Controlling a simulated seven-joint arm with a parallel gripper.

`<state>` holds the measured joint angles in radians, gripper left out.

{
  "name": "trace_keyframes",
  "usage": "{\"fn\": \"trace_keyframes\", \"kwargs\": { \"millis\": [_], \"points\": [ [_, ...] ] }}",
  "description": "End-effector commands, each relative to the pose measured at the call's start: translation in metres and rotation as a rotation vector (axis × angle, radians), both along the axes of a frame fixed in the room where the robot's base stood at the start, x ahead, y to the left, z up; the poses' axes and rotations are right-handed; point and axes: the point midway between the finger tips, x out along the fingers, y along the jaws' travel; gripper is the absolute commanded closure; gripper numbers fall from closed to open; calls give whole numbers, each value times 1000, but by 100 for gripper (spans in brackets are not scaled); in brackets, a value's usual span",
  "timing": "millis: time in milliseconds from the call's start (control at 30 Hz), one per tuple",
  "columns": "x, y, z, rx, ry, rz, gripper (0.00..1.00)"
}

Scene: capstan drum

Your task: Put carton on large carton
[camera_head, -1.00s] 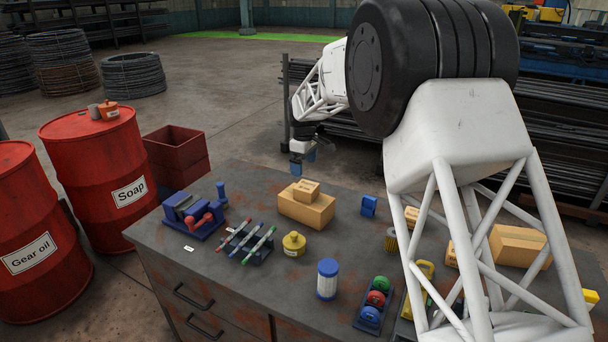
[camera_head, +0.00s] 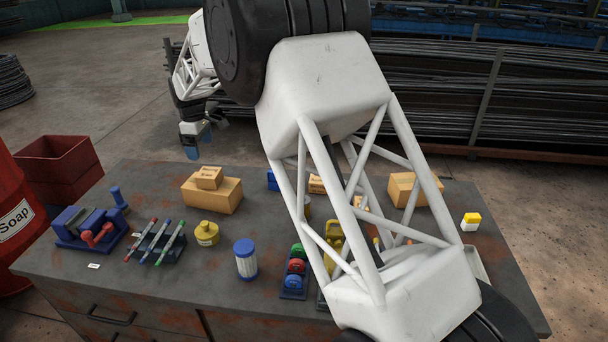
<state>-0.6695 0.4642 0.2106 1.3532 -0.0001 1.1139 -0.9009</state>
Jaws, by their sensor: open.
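A small tan carton (camera_head: 209,178) rests on top of a larger tan carton (camera_head: 218,198) at the back left of the workbench. Another large carton (camera_head: 402,188) stands at the back right, partly behind my arm's struts. A small carton (camera_head: 317,184) stands between them, and an orange-tan box behind the struts is mostly hidden. My gripper (camera_head: 197,147), with blue fingertips, hangs behind the stacked cartons, near the bench's far edge. It is open, apart from the cartons, and nothing shows between its fingers.
On the bench (camera_head: 190,270) are a blue vise (camera_head: 85,228), a pen rack (camera_head: 158,242), a yellow pot (camera_head: 207,234), a blue-capped jar (camera_head: 246,258), a rack of coloured discs (camera_head: 296,270) and a yellow-and-white block (camera_head: 471,221). My arm spans the bench's right half.

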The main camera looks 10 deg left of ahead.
Motion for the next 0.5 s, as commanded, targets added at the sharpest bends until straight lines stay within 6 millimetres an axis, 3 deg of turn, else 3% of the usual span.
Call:
{"fn": "trace_keyframes", "kwargs": {
  "millis": [267, 500],
  "points": [
    [0, -4, 3, 1, -1, -6, 0],
    [-2, -39, 24, 7, -10, -68, 0]
  ]
}}
